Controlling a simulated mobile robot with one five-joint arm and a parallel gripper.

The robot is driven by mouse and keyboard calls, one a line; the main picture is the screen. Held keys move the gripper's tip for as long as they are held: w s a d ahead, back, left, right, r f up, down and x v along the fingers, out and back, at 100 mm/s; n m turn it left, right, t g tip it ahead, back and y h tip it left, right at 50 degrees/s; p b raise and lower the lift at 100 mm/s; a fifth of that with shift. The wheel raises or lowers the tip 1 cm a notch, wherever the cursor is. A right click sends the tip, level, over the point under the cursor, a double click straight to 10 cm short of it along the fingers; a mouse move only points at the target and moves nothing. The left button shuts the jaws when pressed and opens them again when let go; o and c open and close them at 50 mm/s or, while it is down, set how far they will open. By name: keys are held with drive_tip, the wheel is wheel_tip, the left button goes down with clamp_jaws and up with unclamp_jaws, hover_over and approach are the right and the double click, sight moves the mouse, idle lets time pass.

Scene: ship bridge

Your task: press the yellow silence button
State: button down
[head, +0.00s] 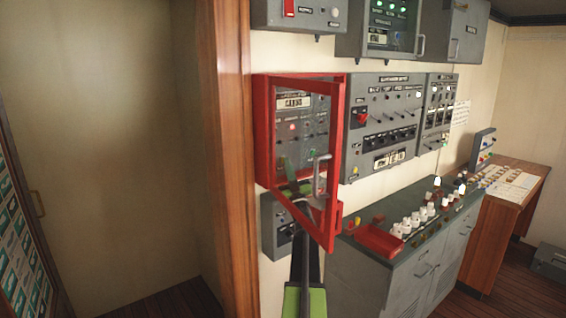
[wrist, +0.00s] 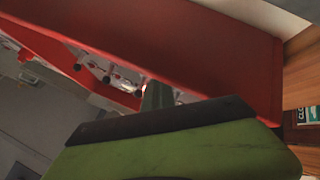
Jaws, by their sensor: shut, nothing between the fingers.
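A red cabinet (head: 262,135) hangs on the wall, with a grey panel (head: 293,122) inside that carries a lit red lamp (head: 292,127) and a row of small controls. Its red-framed door (head: 338,150) stands swung open toward me, with a metal handle (head: 320,175). My gripper (head: 287,165) is in the lower part of the cabinet, behind the door frame in the head view, shut and empty. In the wrist view its green fingers (wrist: 158,95) point at the cabinet's inside, near several small knobs (wrist: 108,75). I cannot make out a yellow silence button; contact is unclear.
A wooden post (head: 232,150) stands close at the cabinet's left. A grey switch panel (head: 385,120) is at its right. The door frame is very close to my arm.

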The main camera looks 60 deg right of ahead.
drive_tip(key=shift+s+a, duration=0.25)
drive_tip(key=shift+s, duration=0.5)
drive_tip(key=s, duration=0.1)
drive_tip(key=s+a, duration=0.1)
drive_tip(key=s, duration=0.2)
drive_tip(key=shift+s+a, duration=0.3)
drive_tip(key=shift+s, duration=0.05)
idle(0.6)
